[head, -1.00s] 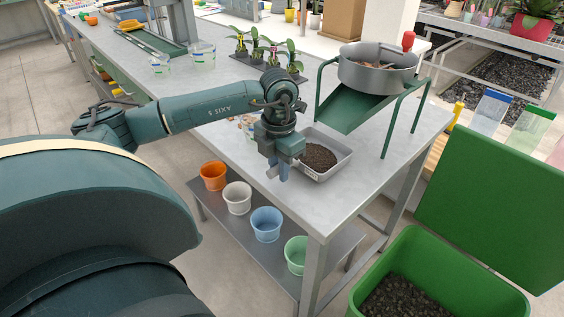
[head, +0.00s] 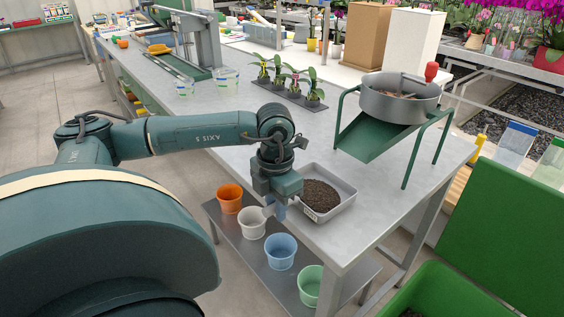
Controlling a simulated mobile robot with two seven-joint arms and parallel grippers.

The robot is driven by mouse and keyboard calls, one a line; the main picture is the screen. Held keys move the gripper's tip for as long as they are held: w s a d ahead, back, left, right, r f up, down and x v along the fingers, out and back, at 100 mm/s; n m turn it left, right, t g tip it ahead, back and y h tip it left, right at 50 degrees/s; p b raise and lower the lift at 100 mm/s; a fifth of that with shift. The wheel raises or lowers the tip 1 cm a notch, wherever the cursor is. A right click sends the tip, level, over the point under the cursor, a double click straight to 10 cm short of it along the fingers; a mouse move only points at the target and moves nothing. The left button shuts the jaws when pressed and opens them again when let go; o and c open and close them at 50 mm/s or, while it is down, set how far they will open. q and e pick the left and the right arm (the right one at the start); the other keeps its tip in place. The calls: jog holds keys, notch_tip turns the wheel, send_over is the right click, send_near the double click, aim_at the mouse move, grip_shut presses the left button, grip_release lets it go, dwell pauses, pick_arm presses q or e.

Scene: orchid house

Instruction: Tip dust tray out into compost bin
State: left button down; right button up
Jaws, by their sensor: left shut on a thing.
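The dust tray (head: 343,207) is a shallow light grey tray with dark, crumbly dust (head: 320,195) in it. It shows level at the near end of the grey bench; I cannot tell whether it touches the top. My left gripper (head: 277,207) points down at the tray's left side and is shut on it; the fingertips are partly hidden. The compost bin (head: 428,280) is green and stands on the floor at the bottom right, cut off by the frame. Its green lid (head: 500,225) is raised open. A little dark compost shows inside. My right gripper is out of view.
A green-legged sieve stand (head: 400,100) with a chute stands behind the tray. Potted orchids (head: 290,80) stand farther back on the bench (head: 245,125). Orange, white, blue and green pots (head: 281,252) stand on the lower shelf. Bare bench top lies right of the tray.

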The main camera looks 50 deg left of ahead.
pick_arm(q)
jog(key=shift+r+p, duration=0.45)
jog(key=shift+r, duration=0.25)
jog(key=shift+r+p, duration=1.25)
jog(key=shift+r, duration=0.65)
